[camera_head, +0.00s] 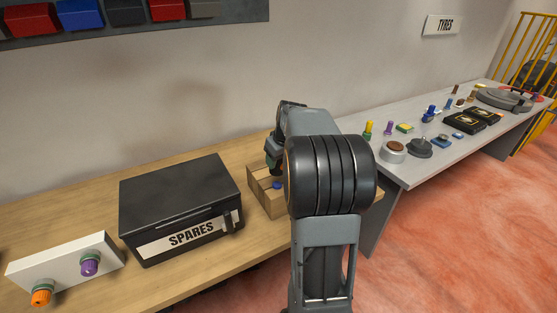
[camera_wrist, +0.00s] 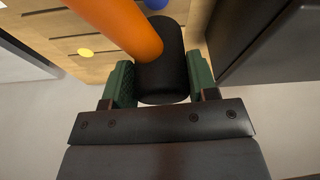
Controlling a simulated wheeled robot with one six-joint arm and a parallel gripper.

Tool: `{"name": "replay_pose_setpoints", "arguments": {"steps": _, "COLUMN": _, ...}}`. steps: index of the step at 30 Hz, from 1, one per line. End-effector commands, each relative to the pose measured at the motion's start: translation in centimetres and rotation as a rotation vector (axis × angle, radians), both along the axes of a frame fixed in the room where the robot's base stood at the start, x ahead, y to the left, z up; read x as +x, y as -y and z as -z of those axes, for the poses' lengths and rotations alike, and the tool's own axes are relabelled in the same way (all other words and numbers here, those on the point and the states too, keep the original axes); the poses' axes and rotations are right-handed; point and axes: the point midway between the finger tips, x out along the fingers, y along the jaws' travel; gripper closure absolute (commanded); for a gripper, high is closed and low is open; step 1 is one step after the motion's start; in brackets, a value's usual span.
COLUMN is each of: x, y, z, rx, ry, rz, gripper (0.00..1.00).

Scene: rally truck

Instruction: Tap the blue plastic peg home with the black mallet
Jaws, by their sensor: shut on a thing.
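My gripper (camera_wrist: 163,85) has green finger pads closed on the black mallet (camera_wrist: 165,72), around its black cylindrical part. A thick orange cylinder, apparently part of the mallet, runs from it to the upper left. The blue peg (camera_head: 276,185) shows as a small blue top on a wooden block (camera_head: 258,187) on the bench. It also shows at the top edge of the wrist view (camera_wrist: 156,3), just beyond the mallet. In the head view my gripper (camera_head: 273,165) is close above the block, and my arm hides the mallet and part of the block.
A yellow disc (camera_wrist: 86,52) sits on the wooden surface. The black SPARES box (camera_head: 180,205) stands close left of the block. A white panel with knobs (camera_head: 65,268) is farther left. The grey table (camera_head: 400,170) at right holds many small parts.

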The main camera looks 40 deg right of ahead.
Motion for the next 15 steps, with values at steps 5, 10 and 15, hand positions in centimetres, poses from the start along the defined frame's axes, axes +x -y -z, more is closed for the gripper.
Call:
{"name": "replay_pose_setpoints", "arguments": {"steps": 5, "x": 0.0, "y": 0.0, "z": -1.0, "rx": -0.002, "ry": 0.002, "rz": 0.001, "gripper": 1.00}}
{"name": "replay_pose_setpoints", "arguments": {"steps": 10, "x": 0.0, "y": 0.0, "z": -0.9, "rx": -0.002, "ry": 0.002, "rz": 0.001, "gripper": 1.00}}
{"name": "replay_pose_setpoints", "arguments": {"steps": 15, "x": 0.0, "y": 0.0, "z": 0.2, "rx": -0.001, "ry": 0.002, "rz": 0.000, "gripper": 1.00}}
